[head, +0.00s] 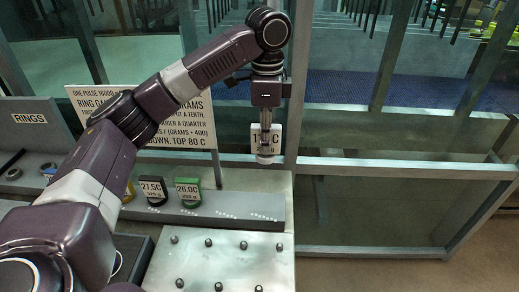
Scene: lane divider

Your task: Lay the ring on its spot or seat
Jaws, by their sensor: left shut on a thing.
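My left gripper (265,126) points down and is shut on a pale ring (265,158) with a white tag whose number is partly hidden by the fingers. It hangs in front of the glass, above the far end of the grey rack (250,205). On that rack stand a black ring (154,199) tagged 21.5C and a green ring (189,203) tagged 26.0C. A yellow ring (129,192) is partly hidden behind my left arm. Rows of small white dots mark the rack's bare right part. My right gripper is not in view.
A metal plate (225,262) with several short pegs lies in front of the rack. A sign board (200,130) stands behind it, partly covered by my arm. A bin marked RINGS (30,119) is at left. Glass panels with metal frames (400,168) close off the back and right.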

